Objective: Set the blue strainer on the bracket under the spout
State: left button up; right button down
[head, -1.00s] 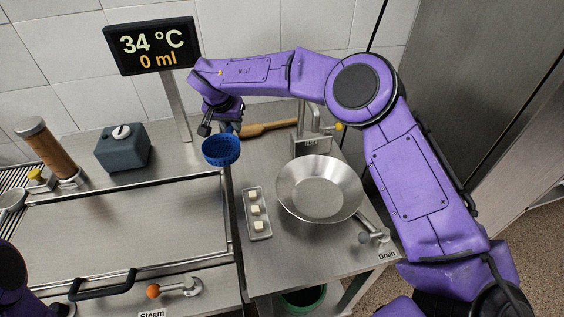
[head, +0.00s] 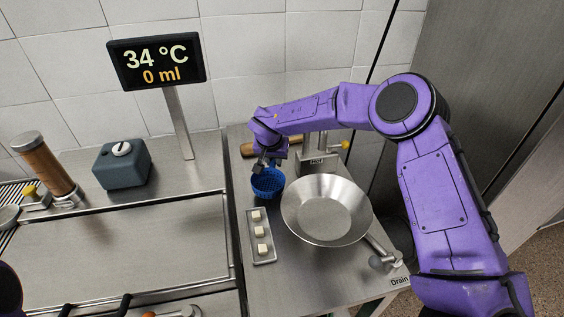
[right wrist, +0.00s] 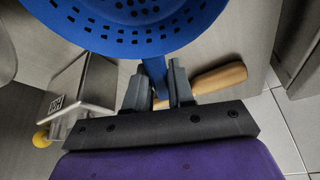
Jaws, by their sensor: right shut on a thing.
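The blue strainer (head: 267,184) is a perforated round basket with a short handle. My right gripper (head: 266,164) is shut on that handle and holds the strainer over the steel counter, left of the wide steel pan. In the right wrist view the gripper fingers (right wrist: 158,88) clamp the blue handle, and the strainer (right wrist: 150,22) fills the top. A labelled steel fixture (head: 318,163) stands behind the pan; it also shows in the right wrist view (right wrist: 88,85). I cannot make out the spout and bracket clearly. My left gripper is out of view.
The wide steel pan (head: 298,203) is right of the strainer. A small tray (head: 269,259) with three white cubes lies in front of it. A wooden handle (right wrist: 222,78) lies behind. A display (head: 155,62) on a post and a grey box (head: 122,168) stand left.

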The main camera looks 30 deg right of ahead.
aim_at(283, 169)
jog(key=d+f, duration=0.2)
jog(key=shift+s+d+f, duration=0.1)
jog(key=shift+s+d, duration=0.25)
jog(key=shift+s, duration=0.05)
jog(key=shift+a, duration=0.15)
jog(key=c, duration=1)
grip_release()
jog(key=shift+f, duration=0.1)
jog(key=shift+o, duration=0.2)
